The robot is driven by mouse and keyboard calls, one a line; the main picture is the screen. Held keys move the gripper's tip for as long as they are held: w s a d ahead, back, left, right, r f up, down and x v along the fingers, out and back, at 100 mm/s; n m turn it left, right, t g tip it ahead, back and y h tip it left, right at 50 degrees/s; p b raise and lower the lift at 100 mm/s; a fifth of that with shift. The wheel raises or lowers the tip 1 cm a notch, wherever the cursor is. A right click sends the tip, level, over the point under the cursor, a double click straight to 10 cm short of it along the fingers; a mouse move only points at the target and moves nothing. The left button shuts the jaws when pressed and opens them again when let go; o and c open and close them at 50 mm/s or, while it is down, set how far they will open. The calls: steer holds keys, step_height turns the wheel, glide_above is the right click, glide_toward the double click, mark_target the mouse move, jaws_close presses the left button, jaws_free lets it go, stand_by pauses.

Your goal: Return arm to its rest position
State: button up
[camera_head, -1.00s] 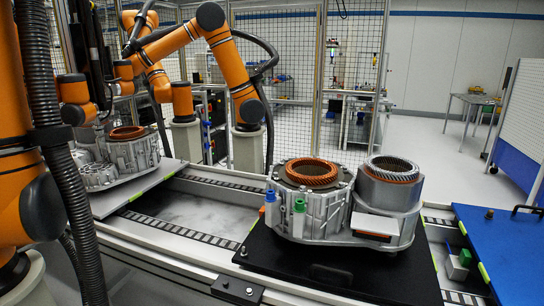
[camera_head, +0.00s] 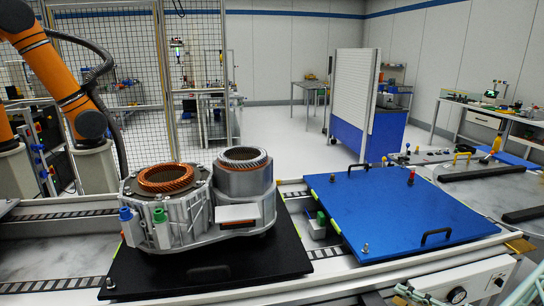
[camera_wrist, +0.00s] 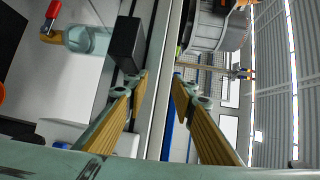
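My gripper (camera_wrist: 158,88) shows in the wrist view with its two yellow-brown fingers spread apart. Nothing sits between the fingertips. My gripper does not clearly show in the head view. The stator housing (camera_head: 182,218) is a grey metal casting with two round openings, standing upright on a black plate (camera_head: 215,268) at the lower left of the head view. A copper winding ring (camera_head: 166,178) sits in its left opening. A grey metal cylinder with a toothed rim (camera_head: 243,178) stands at its right. A grey ribbed round part (camera_wrist: 215,28) shows at the top of the wrist view.
A blue plate (camera_head: 405,212) with black handles lies right of the housing. Conveyor rails (camera_head: 60,285) run beside the black plate. An orange robot arm (camera_head: 50,70) stands behind at the left, before a mesh fence (camera_head: 125,75). A black block (camera_wrist: 127,45) is near my left finger.

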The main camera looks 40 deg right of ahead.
steer(key=w+a+r+n+g+y, duration=0.7)
steer(key=w+a+r, duration=0.5)
steer(key=w, duration=0.4)
steer(key=w+a+r+n+g+y, duration=0.1)
steer(key=w+a+r+n+g, duration=0.25)
steer(key=a+r, duration=0.4)
steer(key=w+a+r+n+g, duration=0.2)
steer(key=w+a+r+g, duration=0.2)
steer(key=a, duration=0.6)
steer(key=s+a+r+n+g+h, duration=0.1)
steer(key=a+r+n+h, duration=0.2)
steer(key=a+r, duration=0.6)
steer(key=s+a+r+n+h, duration=0.1)
steer(key=a+r+n+h, duration=0.15)
steer(key=a+r, duration=0.6)
steer(key=s+a+t+h, duration=0.2)
steer(key=s+a, duration=0.3)
steer(key=s, duration=0.7)
steer(key=shift+a+f+h, duration=0.15)
steer(key=shift+f+h, duration=0.15)
steer(key=shift+h, duration=0.25)
steer(key=shift+s+t, duration=0.1)
steer(key=shift+t, duration=0.15)
